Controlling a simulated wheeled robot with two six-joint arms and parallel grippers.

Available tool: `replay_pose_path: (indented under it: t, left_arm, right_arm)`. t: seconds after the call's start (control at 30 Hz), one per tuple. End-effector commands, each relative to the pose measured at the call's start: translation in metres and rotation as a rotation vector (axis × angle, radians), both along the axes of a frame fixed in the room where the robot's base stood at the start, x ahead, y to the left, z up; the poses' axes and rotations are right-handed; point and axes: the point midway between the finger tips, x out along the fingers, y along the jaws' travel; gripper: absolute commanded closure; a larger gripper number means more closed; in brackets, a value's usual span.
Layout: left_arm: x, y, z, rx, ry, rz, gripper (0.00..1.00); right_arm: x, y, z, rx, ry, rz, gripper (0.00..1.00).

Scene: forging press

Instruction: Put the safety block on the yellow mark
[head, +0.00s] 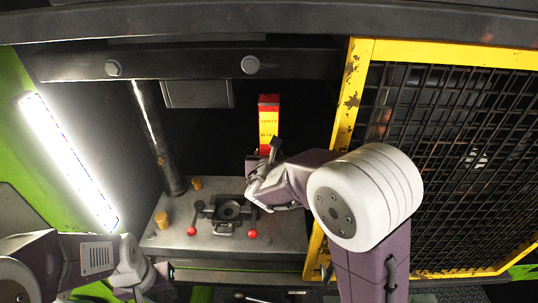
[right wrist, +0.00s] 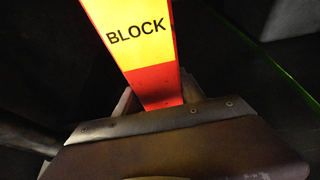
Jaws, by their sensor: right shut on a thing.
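The safety block (head: 268,125) is a tall yellow bar with red ends and dark lettering, upright in the head view above the rear right of the press bed. My right gripper (head: 268,155) is shut on its lower end. In the right wrist view the safety block (right wrist: 148,45) shows the word "BLOCK" and a red lower end between the fingers (right wrist: 160,100). Whether its foot touches anything is hidden. I cannot make out a yellow mark in either view. My left gripper (head: 152,282) is low at the left, away from the block; its fingers are unclear.
A dark column (head: 160,140) stands at left. A yellow-framed mesh guard (head: 450,150) is at right. A crossbeam (head: 190,64) spans above.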

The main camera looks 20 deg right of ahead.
Motion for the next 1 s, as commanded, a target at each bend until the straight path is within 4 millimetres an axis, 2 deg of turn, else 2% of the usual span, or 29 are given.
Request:
replay_pose_path:
  t: [0.47,1.0]
  left_arm:
    - [0.0,0.0,-0.003,0.0,0.0,0.0,0.64]
    - [0.0,0.0,-0.012,0.0,0.0,0.0,0.64]
  right_arm:
    - [0.0,0.0,0.002,-0.002,-0.006,0.0,1.0]
    - [0.0,0.0,-0.006,-0.001,-0.006,0.0,1.0]
